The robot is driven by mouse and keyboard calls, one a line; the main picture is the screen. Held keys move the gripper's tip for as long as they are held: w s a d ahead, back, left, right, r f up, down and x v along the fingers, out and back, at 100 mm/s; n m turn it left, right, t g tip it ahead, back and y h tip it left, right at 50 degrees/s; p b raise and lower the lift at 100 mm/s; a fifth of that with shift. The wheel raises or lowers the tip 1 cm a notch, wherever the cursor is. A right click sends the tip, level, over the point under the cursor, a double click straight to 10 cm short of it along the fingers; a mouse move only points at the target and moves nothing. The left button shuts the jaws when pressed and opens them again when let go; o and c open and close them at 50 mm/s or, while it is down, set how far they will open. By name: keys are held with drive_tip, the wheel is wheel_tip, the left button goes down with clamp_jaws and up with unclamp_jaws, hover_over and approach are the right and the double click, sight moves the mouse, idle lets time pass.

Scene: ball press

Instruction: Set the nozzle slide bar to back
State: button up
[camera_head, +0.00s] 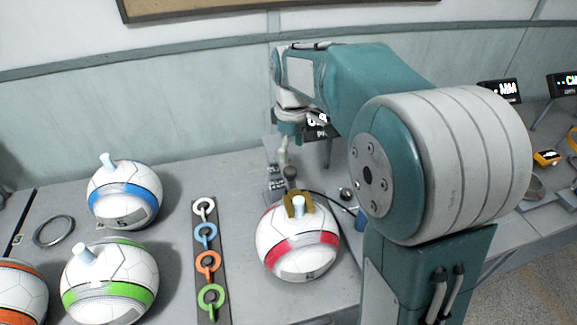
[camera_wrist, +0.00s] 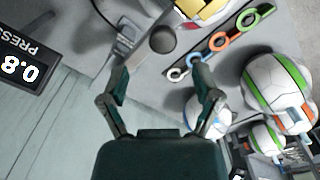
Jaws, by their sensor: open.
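The nozzle slide bar cannot be told apart for certain. A small grey mechanism with a dark round knob (camera_head: 291,174) stands behind the red-banded ball (camera_head: 298,243). A mustard-yellow bracket (camera_head: 289,203) sits at the top of that ball, around or beside its pale plug. In the wrist view the dark knob (camera_wrist: 162,39) lies ahead of the space between my fingers, with a grey block (camera_wrist: 127,32) to its left. My gripper (camera_wrist: 161,75) is open and empty, apart from the knob. In the head view my gripper (camera_head: 283,152) points down above the mechanism, partly hiding it.
Blue-banded (camera_head: 124,195) and green-banded (camera_head: 110,282) balls stand left, with an orange-banded ball (camera_head: 20,292) at the edge. A strip of coloured rings (camera_head: 208,262) lies between. A pressure display (camera_wrist: 27,65) reads 0.8. The wall is close behind.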

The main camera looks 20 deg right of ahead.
sight(290, 169)
drive_tip(key=f, duration=0.4)
drive_tip(key=shift+a+f, duration=0.2)
drive_tip(key=shift+f, duration=0.1)
drive_tip(key=shift+a+f, duration=0.2)
drive_tip(key=shift+f, duration=0.45)
drive_tip(key=shift+d, duration=0.1)
